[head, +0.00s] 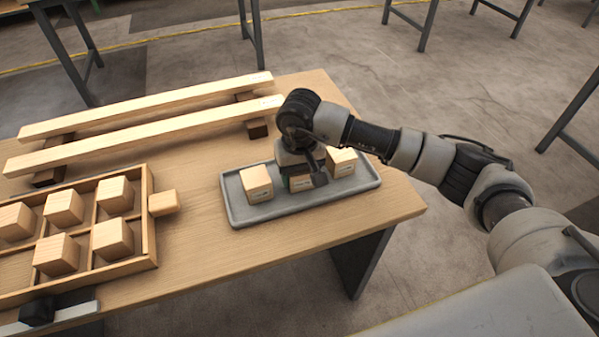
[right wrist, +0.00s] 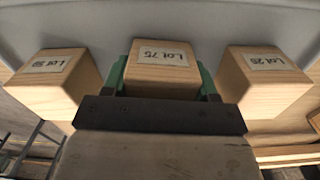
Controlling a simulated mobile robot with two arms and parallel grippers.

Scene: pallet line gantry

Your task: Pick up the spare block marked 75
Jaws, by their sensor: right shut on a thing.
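The spare block marked 75 (right wrist: 161,62) is the middle one of three wooden blocks in the right wrist view, with a paper label reading "Lot 75". My right gripper (head: 303,178) reaches down over the grey tray (head: 234,205) and is shut on this block, with green-padded fingers on both its sides. In the head view my gripper hides most of the block, and I cannot tell whether it touches the tray floor. My left gripper is not in view.
One block (head: 257,183) stands left of my right gripper and another (head: 341,161) to its right, both in the tray. A wooden compartment box (head: 147,200) with several blocks is at left. Two long beams (head: 150,104) lie behind. Bare tabletop (head: 200,230) separates box and tray.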

